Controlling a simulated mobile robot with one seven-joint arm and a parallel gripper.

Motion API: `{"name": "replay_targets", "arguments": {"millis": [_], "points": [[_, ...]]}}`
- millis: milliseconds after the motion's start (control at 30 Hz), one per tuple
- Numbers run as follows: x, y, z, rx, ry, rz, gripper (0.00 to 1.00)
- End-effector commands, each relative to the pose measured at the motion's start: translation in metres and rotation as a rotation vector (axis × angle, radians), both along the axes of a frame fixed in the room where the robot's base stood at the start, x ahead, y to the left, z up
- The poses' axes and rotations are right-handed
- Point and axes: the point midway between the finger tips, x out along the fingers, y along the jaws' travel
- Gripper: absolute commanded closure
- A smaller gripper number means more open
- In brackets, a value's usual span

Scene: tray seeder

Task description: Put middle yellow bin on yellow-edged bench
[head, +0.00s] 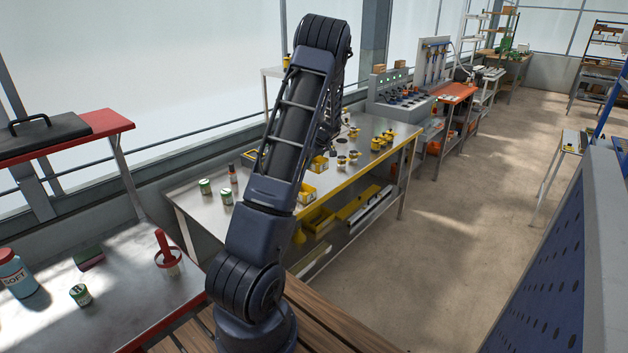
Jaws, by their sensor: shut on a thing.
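The yellow-edged bench (396,152) has a steel top and runs along the window wall, beyond my arm. Two small yellow bins show by its top, right beside my arm: one yellow bin (320,163) farther back and another yellow bin (308,193) nearer. More yellow bins (319,221) show lower down, under the bench top. I cannot tell which is the middle one. My arm rises in front of the bench and folds over at the top. My gripper is hidden behind my own arm links, so its jaws and anything in them do not show.
Green-labelled cans (226,196) and several yellow-and-black pots (378,143) stand on the bench. A steel table (120,300) with a red-handled pot is at the lower left. A blue perforated panel (550,290) stands at the right. The floor (440,240) between is clear.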

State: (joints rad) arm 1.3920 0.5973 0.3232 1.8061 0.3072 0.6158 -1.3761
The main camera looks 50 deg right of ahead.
Motion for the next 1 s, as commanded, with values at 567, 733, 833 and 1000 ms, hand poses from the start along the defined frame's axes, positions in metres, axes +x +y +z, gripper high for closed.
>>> {"name": "replay_targets", "arguments": {"millis": [567,733,833,1000], "points": [[0.0,0.0,-0.068,0.001,0.0,0.0,0.61],[0.0,0.0,-0.091,0.002,0.0,0.0,0.61],[0.0,0.0,-0.099,0.0,-0.001,0.0,0.61],[0.0,0.0,-0.099,-0.001,-0.001,0.0,0.61]]}}
